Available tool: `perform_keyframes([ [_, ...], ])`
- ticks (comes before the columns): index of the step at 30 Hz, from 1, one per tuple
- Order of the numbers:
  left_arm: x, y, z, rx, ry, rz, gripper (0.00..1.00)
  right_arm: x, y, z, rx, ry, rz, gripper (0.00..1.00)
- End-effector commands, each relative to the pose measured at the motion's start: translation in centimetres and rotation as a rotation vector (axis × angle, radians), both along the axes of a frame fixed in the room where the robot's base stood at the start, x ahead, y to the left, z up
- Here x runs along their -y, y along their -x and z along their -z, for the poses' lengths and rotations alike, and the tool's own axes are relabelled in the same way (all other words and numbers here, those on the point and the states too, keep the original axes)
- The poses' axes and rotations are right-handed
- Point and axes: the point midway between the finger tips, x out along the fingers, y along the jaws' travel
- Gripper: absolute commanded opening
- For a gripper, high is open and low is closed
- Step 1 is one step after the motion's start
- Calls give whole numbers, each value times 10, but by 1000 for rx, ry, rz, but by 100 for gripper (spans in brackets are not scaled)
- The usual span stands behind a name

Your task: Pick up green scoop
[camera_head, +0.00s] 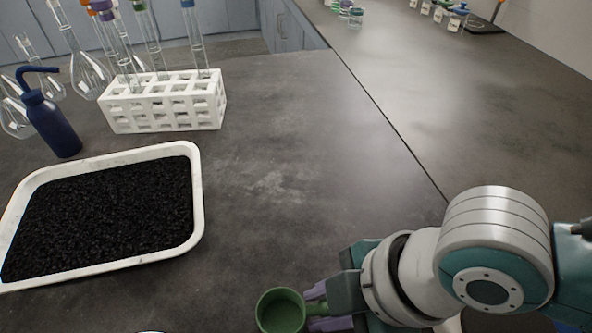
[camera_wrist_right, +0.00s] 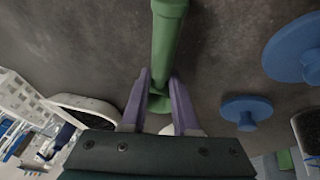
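The green scoop (camera_head: 281,312) shows at the bottom edge of the head view, its round cup open upward. My right gripper (camera_head: 322,307) comes in from the right with its purple fingers on both sides of the handle. In the right wrist view the green handle (camera_wrist_right: 166,45) runs from the top edge down between the fingertips of this gripper (camera_wrist_right: 160,80). The fingers lie very close to the handle on both sides; I cannot tell whether they press on it. My left gripper is not in view.
A white tray (camera_head: 199,215) of black granules stands at left. A white tube rack (camera_head: 165,115), glass flasks and a blue wash bottle (camera_head: 52,125) stand behind it. Blue round objects (camera_wrist_right: 247,110) show in the wrist view. The middle of the bench is clear.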

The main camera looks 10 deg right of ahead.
Motion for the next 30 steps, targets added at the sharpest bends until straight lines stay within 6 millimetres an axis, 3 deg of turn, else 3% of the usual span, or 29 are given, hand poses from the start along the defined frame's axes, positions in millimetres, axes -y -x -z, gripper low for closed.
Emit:
perform_keyframes([
  [6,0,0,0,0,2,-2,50,0,0,0,-1,0,0,0],
  [23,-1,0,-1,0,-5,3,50,0,0,-4,0,-1,-1,0],
  [26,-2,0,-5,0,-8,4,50,0,0,-12,1,-1,-1,0],
  [30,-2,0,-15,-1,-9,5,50,0,-1,-38,5,-1,-2,0],
])
